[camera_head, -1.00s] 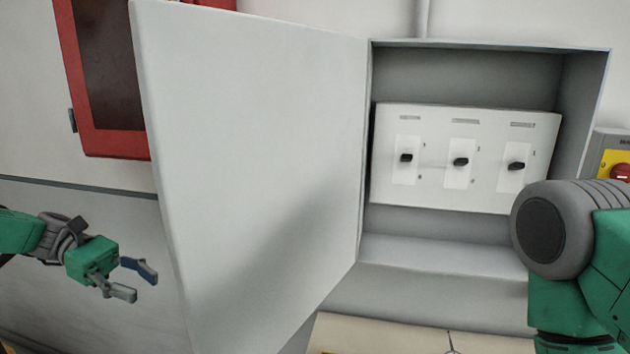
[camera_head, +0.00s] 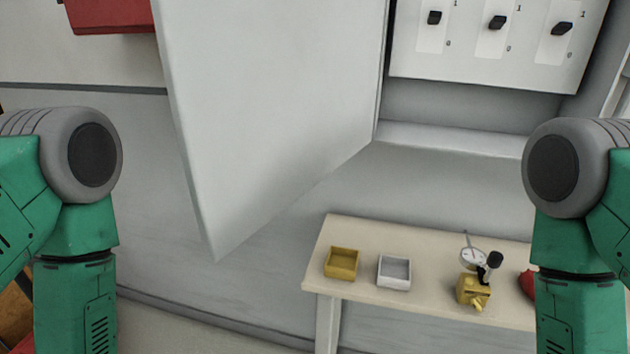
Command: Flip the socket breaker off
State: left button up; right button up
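A breaker panel (camera_head: 470,65) sits inside the open grey cabinet at the upper right. It has three black switches: a left one (camera_head: 434,17), a middle one (camera_head: 497,22) and a right one (camera_head: 562,28). Marks 1 above and 0 below stand beside them. All three knobs sit nearer the 1 marks. The labels above are cut off by the top edge, so I cannot tell which is the socket breaker. Both my arms show at the sides, but neither gripper is in view.
The cabinet door (camera_head: 270,100) hangs open to the left. A beige table (camera_head: 335,226) stands below with a yellow tray (camera_head: 341,263), a white tray (camera_head: 394,272), a dial gauge (camera_head: 473,257), a brass part (camera_head: 473,290) and a partly hidden red object (camera_head: 527,284). A red box (camera_head: 110,15) is on the wall.

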aim_at(562, 28)
jog(key=i+j+z, duration=0.15)
jog(key=j+z, duration=0.3)
jog(key=j, duration=0.2)
jog(key=j+z, duration=0.5)
jog(key=j, duration=0.15)
jog(key=k+j+z, duration=0.1)
jog(key=j+z, duration=0.35)
jog(key=j, duration=0.2)
jog(key=i+l, duration=0.25)
jog(key=l, duration=0.15)
